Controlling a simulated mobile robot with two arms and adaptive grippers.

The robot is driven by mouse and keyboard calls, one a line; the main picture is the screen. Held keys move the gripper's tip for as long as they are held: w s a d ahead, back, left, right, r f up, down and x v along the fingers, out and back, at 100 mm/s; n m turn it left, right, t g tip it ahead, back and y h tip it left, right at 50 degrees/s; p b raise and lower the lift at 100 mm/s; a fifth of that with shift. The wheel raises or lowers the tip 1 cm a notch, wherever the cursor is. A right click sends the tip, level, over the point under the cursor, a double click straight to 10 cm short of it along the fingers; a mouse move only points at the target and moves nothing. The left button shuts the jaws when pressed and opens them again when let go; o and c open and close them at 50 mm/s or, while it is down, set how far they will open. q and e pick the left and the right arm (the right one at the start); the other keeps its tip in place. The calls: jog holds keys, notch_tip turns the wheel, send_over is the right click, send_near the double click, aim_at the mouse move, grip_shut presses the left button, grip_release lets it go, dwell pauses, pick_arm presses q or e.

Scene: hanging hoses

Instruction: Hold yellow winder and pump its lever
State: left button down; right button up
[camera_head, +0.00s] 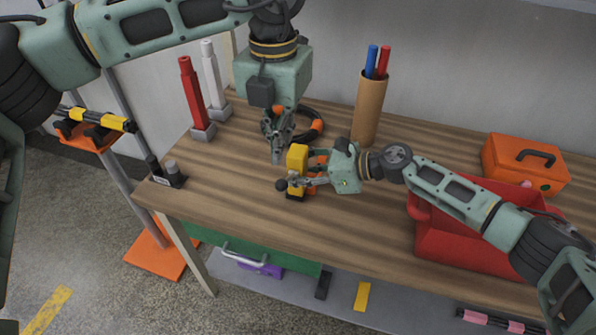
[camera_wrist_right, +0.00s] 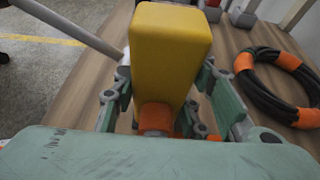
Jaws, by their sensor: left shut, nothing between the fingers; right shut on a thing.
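The yellow winder (camera_head: 297,158) stands upright on the wooden table in the head view. It fills the middle of the right wrist view (camera_wrist_right: 170,55), with an orange part low on its near side. My right gripper (camera_head: 303,182) comes from the right and is shut on the winder, one finger on each side of it. A grey lever (camera_wrist_right: 70,28) runs from the winder to the upper left in the right wrist view. My left gripper (camera_head: 276,155) points down just behind and left of the winder. Its fingers are shut and empty. Whether it touches the winder is not clear.
A black hose coil with orange bands (camera_head: 314,124) lies behind the winder. Red (camera_head: 193,95) and white (camera_head: 212,75) posts stand at the back left. A cardboard tube (camera_head: 368,110), a red bin (camera_head: 462,250) and an orange toolbox (camera_head: 520,165) are on the right. The front table area is clear.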

aim_at(281, 181)
pick_arm(q)
jog(key=shift+f, duration=3.15)
jog(key=c, duration=2.3)
grip_release()
jog(key=shift+f, duration=0.35)
